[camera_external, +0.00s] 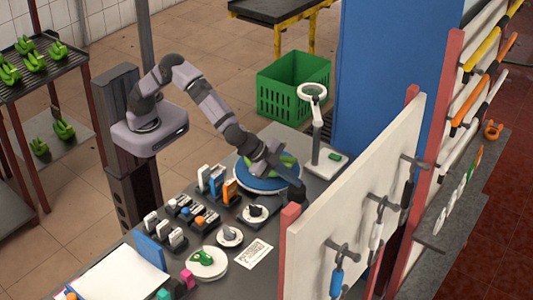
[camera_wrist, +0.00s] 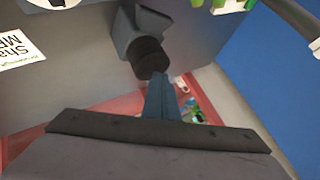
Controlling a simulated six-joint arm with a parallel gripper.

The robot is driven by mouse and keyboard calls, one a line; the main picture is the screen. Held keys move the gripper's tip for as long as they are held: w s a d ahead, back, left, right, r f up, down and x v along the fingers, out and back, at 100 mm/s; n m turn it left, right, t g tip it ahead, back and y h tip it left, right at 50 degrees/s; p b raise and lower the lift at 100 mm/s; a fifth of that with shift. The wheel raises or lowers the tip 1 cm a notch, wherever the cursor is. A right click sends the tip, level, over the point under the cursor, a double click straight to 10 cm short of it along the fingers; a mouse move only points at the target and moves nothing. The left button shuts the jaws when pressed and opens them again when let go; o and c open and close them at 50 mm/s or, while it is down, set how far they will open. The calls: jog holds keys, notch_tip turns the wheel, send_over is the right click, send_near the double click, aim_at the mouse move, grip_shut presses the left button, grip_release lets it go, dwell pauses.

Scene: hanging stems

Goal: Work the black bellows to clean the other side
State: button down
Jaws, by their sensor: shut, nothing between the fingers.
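The black bellows looks to be the ribbed black cylinder (camera_wrist: 150,58) on a dark grey block at the grey table's edge in the wrist view. My gripper (camera_wrist: 162,80) is shut and empty, its blue-grey fingers close together. Their tips are at the bellows' lower right side in the picture; I cannot tell whether they touch it. In the external view my gripper (camera_external: 290,182) is low at the table's right edge, beside a blue round turntable (camera_external: 252,184) bearing green bananas (camera_external: 288,160). A dark shape below the gripper there is hard to separate from it.
A white panel (camera_external: 345,190) with hanging tools stands close to the right of my gripper. A magnifier lamp (camera_external: 316,125) stands behind the turntable. Small holders, a printed card (camera_external: 254,253) and a white dish (camera_external: 207,263) crowd the front. A green crate (camera_external: 290,85) is beyond.

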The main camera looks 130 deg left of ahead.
aim_at(293, 187)
jog(key=shift+f+b, duration=0.85)
jog(key=shift+b, duration=0.05)
dwell(0.8)
jog(key=shift+r, duration=0.1)
jog(key=shift+r+p, duration=0.95)
jog(key=shift+r, duration=0.4)
jog(key=shift+r, duration=0.1)
jog(key=shift+r+p, duration=1.55)
jog(key=shift+r, duration=0.9)
jog(key=shift+r, duration=0.1)
dwell(0.6)
notch_tip(293, 187, up, 4)
jog(key=p, duration=0.5)
